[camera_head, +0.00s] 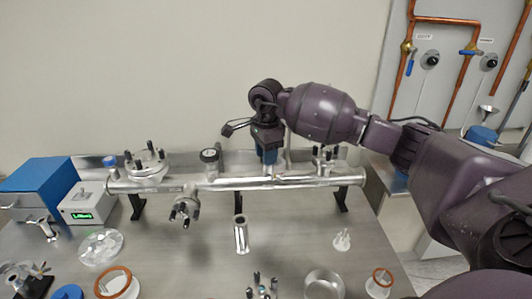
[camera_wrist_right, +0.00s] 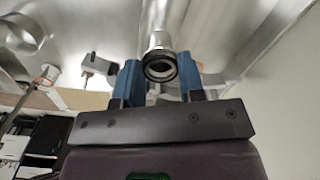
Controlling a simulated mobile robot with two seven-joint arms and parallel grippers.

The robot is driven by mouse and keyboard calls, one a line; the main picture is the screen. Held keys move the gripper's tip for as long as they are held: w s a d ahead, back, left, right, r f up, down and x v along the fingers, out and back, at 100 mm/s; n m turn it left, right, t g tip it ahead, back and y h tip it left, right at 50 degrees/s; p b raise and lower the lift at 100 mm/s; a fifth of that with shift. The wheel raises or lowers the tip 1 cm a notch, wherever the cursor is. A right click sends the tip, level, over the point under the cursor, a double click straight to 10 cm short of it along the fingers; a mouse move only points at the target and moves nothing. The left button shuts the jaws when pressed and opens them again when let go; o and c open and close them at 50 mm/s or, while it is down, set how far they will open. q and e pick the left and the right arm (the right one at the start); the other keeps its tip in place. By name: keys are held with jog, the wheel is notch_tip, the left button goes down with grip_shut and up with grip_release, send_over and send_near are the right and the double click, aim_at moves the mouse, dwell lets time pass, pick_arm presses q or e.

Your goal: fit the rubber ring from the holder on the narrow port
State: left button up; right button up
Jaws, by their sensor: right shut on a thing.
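My right gripper (camera_head: 268,160) points down over the horizontal steel manifold pipe (camera_head: 235,183), its blue fingers close above the pipe. In the right wrist view, the fingers (camera_wrist_right: 159,82) stand on either side of a dark ring (camera_wrist_right: 160,67) and are shut on it. The ring is in line with the end of a metal tube, apparently the narrow port (camera_wrist_right: 160,40). I cannot tell whether the ring is seated on it. A small white pronged holder (camera_head: 342,240) stands bare on the table at the right. My left gripper is out of view.
White holders with orange rings stand at the front right (camera_head: 380,283) and front left (camera_head: 118,285). A flanged fitting (camera_head: 185,209), an upright metal tube (camera_head: 241,236) and a clear dish (camera_head: 101,247) are on the table. A blue box (camera_head: 40,187) is at left.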

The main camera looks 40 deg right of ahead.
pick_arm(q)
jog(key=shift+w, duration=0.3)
pick_arm(e)
jog(key=shift+f, duration=0.3)
jog(key=o, duration=0.9)
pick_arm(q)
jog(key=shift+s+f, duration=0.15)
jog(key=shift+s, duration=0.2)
pick_arm(e)
jog(key=shift+r, duration=0.4)
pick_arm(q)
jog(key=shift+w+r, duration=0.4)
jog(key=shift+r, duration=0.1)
pick_arm(e)
jog(key=shift+s+r, duration=0.1)
jog(key=shift+r, duration=4.9)
